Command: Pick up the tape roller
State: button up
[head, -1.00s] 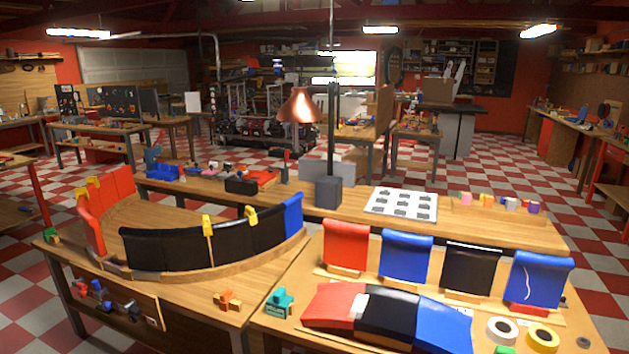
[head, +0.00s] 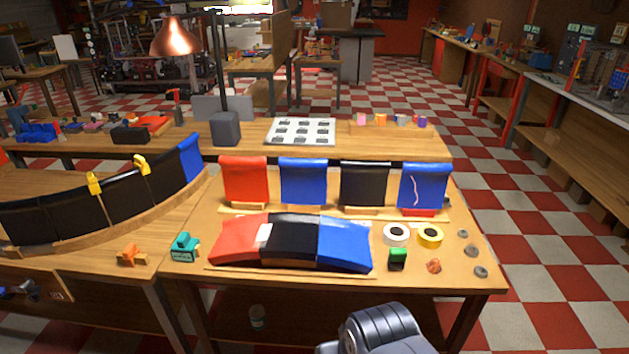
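I cannot tell for sure which item is the tape roller. A small green block-like tool (head: 397,258) with a dark lower part stands at the front of the right workbench. Just behind it lie a white tape roll (head: 396,234) and a yellow tape roll (head: 430,236). A small orange item (head: 433,266) is right of the green tool. A teal tool (head: 184,247) with a label stands at the bench's left end. A grey rounded link of my arm shows at the bottom edge, in front of the bench; my gripper's fingers are not in view.
Red, black and blue padded panels (head: 290,243) lie on a board, with upright red, blue and black panels (head: 303,183) behind. Several grey discs (head: 480,271) lie near the right edge. An orange clamp (head: 131,255) sits on the left bench. Checkered floor (head: 560,260) is free at right.

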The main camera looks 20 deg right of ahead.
aim_at(397, 257)
jog(key=i+l+u, duration=0.1)
jog(key=l, duration=0.3)
jog(key=i+l+u, duration=0.1)
jog(key=l, duration=0.35)
jog(key=i+l+u, duration=0.1)
jog(key=l, duration=0.3)
jog(key=i+l+u, duration=0.1)
jog(key=l, duration=0.35)
jog(key=i, duration=0.1)
